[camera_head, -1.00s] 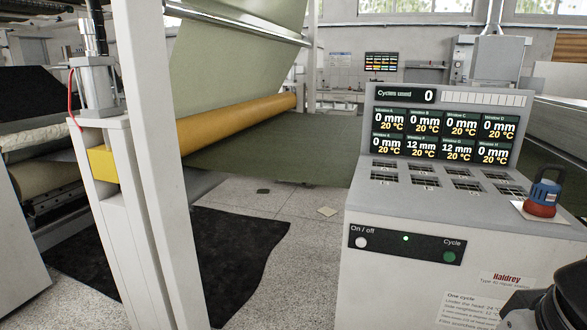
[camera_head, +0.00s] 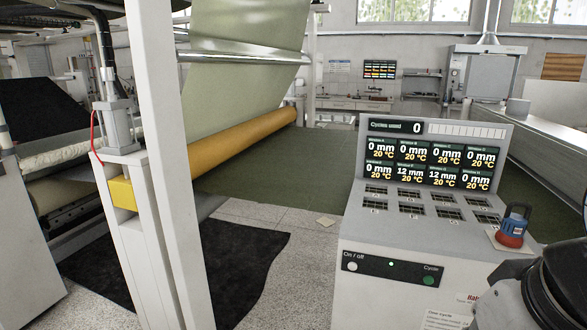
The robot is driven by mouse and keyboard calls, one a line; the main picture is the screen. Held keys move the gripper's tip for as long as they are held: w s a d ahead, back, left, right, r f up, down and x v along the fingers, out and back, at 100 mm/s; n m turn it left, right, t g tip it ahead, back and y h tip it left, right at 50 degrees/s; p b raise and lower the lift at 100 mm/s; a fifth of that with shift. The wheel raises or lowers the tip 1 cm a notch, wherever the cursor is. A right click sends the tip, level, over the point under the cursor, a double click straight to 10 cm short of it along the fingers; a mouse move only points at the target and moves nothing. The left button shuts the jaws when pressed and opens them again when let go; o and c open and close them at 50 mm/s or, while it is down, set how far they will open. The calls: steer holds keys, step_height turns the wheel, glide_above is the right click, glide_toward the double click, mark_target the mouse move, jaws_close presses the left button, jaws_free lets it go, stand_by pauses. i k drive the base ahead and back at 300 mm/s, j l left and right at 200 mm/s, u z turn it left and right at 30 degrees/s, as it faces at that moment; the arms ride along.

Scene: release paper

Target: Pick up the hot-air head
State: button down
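The hot-air head (camera_head: 511,232) is most likely the small blue and red tool with a dark loop handle. It stands upright on a pale square pad (camera_head: 494,242) at the right end of the grey console's top (camera_head: 410,232). A dark, rounded part of my arm fills the lower right corner, in front of and below the tool in the picture. My gripper's fingers do not show, so its opening and its distance from the tool cannot be seen.
The console has a sloped display panel (camera_head: 430,150), several slotted windows on its top and a front strip with On/off and Cycle buttons (camera_head: 390,268). A white post (camera_head: 165,160) and an orange roller (camera_head: 240,142) stand left.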

mark_target(514, 226)
steer(key=z, duration=0.95)
